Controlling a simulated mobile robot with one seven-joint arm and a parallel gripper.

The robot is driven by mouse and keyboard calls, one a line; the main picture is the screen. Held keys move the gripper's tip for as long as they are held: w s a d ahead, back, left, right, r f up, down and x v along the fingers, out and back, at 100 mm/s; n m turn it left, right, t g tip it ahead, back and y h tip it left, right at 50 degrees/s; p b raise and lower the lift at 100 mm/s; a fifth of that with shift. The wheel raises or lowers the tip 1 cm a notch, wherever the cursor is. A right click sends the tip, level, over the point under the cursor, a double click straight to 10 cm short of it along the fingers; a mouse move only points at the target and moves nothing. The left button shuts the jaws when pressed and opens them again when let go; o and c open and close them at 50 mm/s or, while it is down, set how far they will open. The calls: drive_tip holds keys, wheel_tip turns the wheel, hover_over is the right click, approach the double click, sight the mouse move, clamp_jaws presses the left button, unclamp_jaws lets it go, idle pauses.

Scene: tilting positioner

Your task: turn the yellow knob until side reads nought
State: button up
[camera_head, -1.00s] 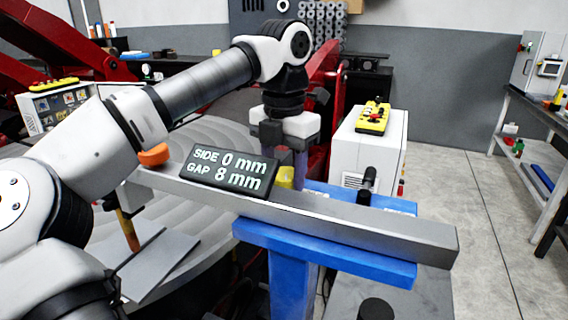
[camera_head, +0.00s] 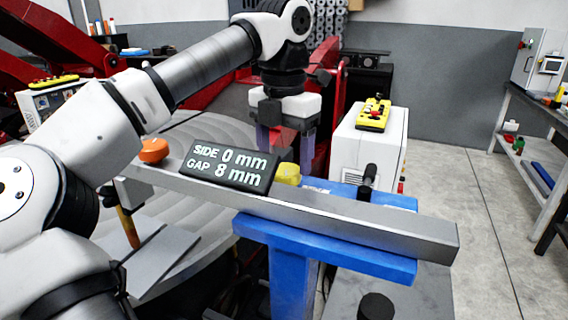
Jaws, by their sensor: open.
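The dark display (camera_head: 229,167) on the grey beam (camera_head: 330,210) reads SIDE 0 mm and GAP 8 mm. The yellow knob (camera_head: 288,173) sticks up just right of the display, behind the beam's upper edge. An orange knob (camera_head: 154,150) is at the beam's left end. My gripper (camera_head: 284,150) is open, pointing down behind the display and above the yellow knob in the picture. Its fingers are partly hidden behind the display, and it looks apart from the yellow knob.
A blue stand (camera_head: 325,250) carries the beam, with a black handle (camera_head: 368,180) behind it. A white cabinet (camera_head: 370,145) with a yellow pendant (camera_head: 374,113) stands behind. Red machine arms (camera_head: 60,45) are at left. Grey floor (camera_head: 470,200) is free at right.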

sight(284, 170)
wheel_tip(284, 170, up, 11)
drive_tip(key=p, duration=0.6)
drive_tip(key=shift+r+p, duration=0.15)
drive_tip(key=shift+p, duration=0.2)
drive_tip(key=shift+s, duration=0.1)
